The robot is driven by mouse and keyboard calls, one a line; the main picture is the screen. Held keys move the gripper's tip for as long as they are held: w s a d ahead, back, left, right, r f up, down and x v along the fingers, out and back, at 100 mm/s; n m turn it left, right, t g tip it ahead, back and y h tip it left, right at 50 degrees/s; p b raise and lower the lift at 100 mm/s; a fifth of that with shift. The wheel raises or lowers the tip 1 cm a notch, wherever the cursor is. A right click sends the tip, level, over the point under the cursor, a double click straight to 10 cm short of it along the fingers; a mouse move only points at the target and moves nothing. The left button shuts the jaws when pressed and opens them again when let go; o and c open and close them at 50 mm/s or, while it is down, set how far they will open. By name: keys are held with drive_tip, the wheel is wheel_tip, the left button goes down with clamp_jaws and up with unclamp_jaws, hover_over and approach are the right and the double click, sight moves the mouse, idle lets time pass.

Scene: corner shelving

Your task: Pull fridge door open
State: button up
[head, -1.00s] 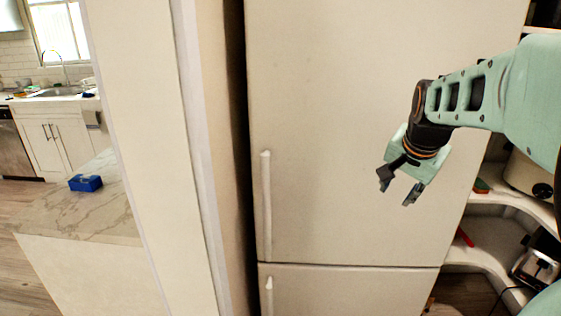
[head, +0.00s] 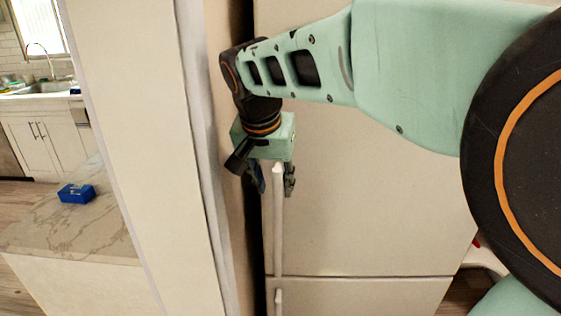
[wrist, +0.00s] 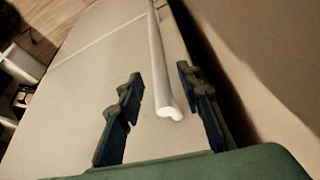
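The fridge door (head: 370,215) is a large cream panel, closed, with a lower door (head: 370,297) below it. Its upright bar handle (head: 278,225) is on the left side of the door. My gripper (head: 275,185) is at the top end of this handle, pointing down. In the wrist view, my gripper (wrist: 162,115) is open, with one dark finger on each side of the handle's end (wrist: 170,108). Gaps show between the handle and both fingers. My arm hides the upper part of the door in the head view.
A cream wall edge (head: 205,170) stands close to the left of the fridge, with a dark narrow gap between. A marble counter (head: 75,225) with a blue box (head: 77,193) is farther left. Curved shelving (head: 482,260) shows at the right, mostly hidden by my arm.

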sight(276, 193)
drive_tip(key=x, duration=0.6)
drive_tip(key=shift+w+d+f, duration=0.1)
drive_tip(key=shift+f, duration=0.15)
clamp_jaws()
